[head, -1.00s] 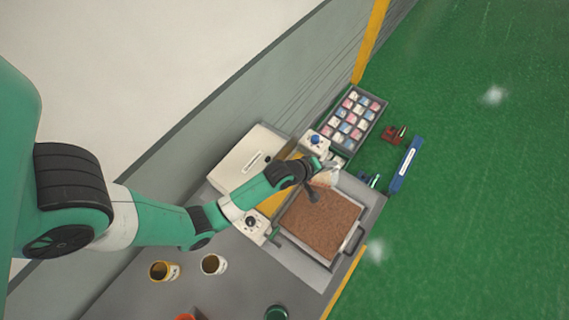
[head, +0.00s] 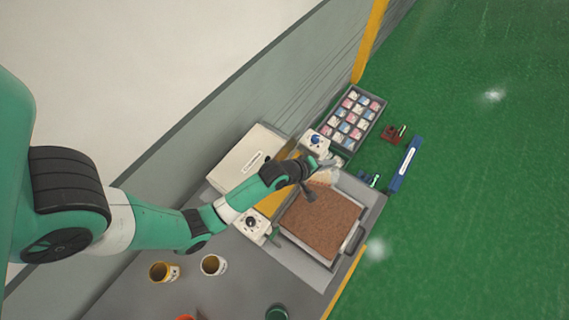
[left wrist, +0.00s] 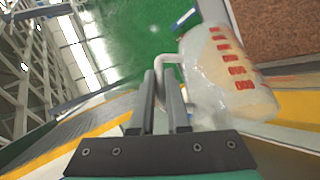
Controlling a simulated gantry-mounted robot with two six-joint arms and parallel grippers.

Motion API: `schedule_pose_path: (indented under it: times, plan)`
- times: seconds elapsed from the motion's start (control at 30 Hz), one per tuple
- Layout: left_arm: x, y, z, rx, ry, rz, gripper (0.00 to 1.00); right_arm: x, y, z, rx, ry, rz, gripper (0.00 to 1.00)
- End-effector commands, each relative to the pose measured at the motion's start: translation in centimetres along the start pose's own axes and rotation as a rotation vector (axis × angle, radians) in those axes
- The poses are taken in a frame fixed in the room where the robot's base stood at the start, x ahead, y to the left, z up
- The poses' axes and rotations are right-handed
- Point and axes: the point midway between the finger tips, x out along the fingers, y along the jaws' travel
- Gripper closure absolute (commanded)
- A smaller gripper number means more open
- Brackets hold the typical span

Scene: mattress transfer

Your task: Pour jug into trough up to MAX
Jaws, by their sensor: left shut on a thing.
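My left gripper (head: 318,170) is at the upper left edge of the trough (head: 352,244). In the left wrist view the gripper (left wrist: 166,95) is shut on the handle of a translucent jug (left wrist: 222,78) with red marks. The jug appears tilted in that view. In the head view the jug (head: 327,178) is small and pale, over or beside the trough's upper corner. Brown granular material (head: 320,222) covers the trough floor. A MAX mark and the level inside the jug cannot be made out. My right gripper is not in view.
A tray of coloured packets (head: 378,103) lies beyond. Cups (head: 213,265) (head: 163,272) stand on the grey bench at the lower left. A blue bar (head: 405,164) lies on the green floor.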

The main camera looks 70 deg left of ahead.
Motion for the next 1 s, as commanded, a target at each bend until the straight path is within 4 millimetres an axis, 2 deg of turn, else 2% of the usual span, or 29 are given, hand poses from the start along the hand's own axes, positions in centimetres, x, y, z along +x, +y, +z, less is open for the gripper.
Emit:
schedule_pose_path:
  times: [1.0]
  plan:
    - [-0.41,0.59,0.27,-0.016,-0.022,0.058,1.0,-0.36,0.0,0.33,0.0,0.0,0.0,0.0]
